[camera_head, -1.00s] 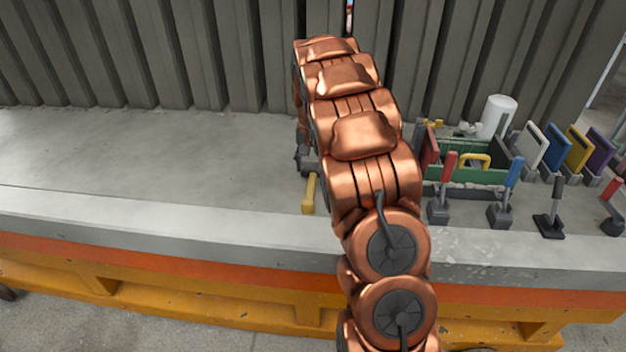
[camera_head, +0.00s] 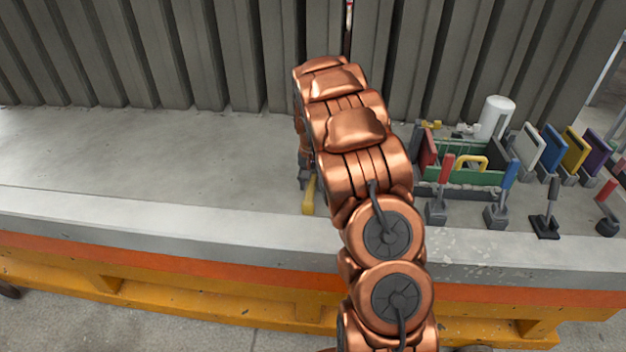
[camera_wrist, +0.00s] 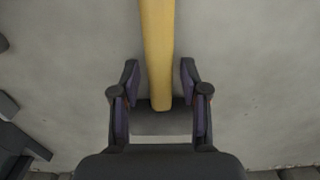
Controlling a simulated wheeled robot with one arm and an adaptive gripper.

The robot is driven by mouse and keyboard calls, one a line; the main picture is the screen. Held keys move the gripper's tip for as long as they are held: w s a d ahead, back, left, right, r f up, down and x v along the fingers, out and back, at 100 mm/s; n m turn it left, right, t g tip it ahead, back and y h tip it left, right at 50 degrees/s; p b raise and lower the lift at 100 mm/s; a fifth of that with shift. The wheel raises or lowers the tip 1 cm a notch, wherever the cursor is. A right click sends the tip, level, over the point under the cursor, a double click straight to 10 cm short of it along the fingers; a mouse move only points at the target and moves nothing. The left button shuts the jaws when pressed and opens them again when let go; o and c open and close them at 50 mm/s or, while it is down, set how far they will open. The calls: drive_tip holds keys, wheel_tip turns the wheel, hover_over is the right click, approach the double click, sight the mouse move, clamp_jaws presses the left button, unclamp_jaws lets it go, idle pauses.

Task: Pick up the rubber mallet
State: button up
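The rubber mallet (camera_head: 309,196) lies on the grey table in the head view, and only part of its yellow handle shows there, left of my arm. In the wrist view, the mallet's yellow handle (camera_wrist: 158,45) runs down from the top edge to a dark block between my fingers, which looks like its head. My gripper (camera_wrist: 160,80) is open, with one finger on each side of the handle and a gap on both sides. In the head view, my gripper (camera_head: 305,178) is mostly hidden behind my arm, close to the mallet.
A green tool tray (camera_head: 460,190) stands on the right, with several upright tools with coloured handles around it. A white cylinder (camera_head: 496,118) is behind it. The table's left side is clear. A ribbed grey wall (camera_head: 230,50) rises along the back.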

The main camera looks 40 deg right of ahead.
clamp_jaws()
drive_tip(key=shift+r, duration=0.15)
idle(0.4)
